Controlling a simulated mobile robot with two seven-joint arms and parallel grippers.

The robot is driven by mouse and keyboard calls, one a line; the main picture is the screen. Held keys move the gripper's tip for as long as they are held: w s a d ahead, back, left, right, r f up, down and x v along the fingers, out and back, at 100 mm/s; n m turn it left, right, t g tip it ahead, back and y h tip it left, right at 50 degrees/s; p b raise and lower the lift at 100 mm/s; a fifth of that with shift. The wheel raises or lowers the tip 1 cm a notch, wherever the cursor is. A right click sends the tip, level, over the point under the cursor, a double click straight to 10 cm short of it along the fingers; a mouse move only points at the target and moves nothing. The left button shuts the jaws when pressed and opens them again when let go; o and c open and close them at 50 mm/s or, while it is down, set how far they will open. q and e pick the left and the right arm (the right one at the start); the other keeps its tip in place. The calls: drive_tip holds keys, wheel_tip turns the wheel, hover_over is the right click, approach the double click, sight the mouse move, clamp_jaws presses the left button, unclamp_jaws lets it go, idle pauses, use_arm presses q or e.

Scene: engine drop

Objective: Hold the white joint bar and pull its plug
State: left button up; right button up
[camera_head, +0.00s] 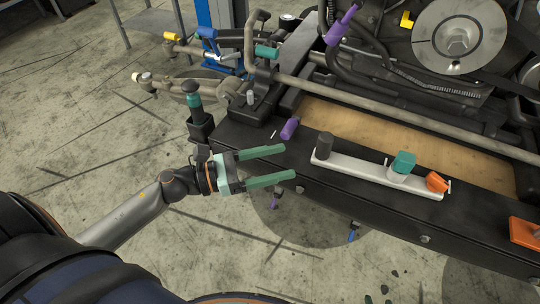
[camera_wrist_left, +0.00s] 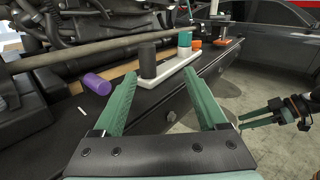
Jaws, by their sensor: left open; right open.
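The white joint bar (camera_head: 350,171) lies on a black beam (camera_head: 350,200). A dark cylinder (camera_head: 324,146) stands at its left end, a teal block (camera_head: 403,162) sits nearer its right end and an orange plug-like piece (camera_head: 437,182) is at the right end. My left gripper (camera_head: 290,162) is open and empty, left of the bar, its fingers pointing towards the dark-cylinder end. In the left wrist view the bar (camera_wrist_left: 170,71) shows between and beyond its fingertips. My right gripper (camera_wrist_left: 254,113) is open at the right of that view, off the beam's side, and outside the head view.
A purple cylinder (camera_head: 289,128) lies on the beam left of the bar. Engine parts and a long grey rod (camera_head: 400,115) run behind it. Another orange piece (camera_head: 524,233) sits at the beam's right. Open concrete floor (camera_head: 310,250) lies in front.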

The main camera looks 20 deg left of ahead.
sight(317, 147)
use_arm(q)
drive_tip(key=shift+m, duration=0.3)
drive_tip(key=x, duration=0.3)
drive_tip(key=w+a+x, duration=0.1)
drive_tip(key=x, duration=0.3)
drive_tip(key=w+f+x, duration=0.1)
drive_tip(key=x, duration=0.3)
drive_tip(key=shift+w+a+f, duration=0.1)
drive_tip(key=shift+a, duration=0.05)
drive_tip(key=shift+c, duration=0.2)
clamp_jaws()
drive_tip(key=shift+c, duration=1.4)
unclamp_jaws()
clamp_jaws()
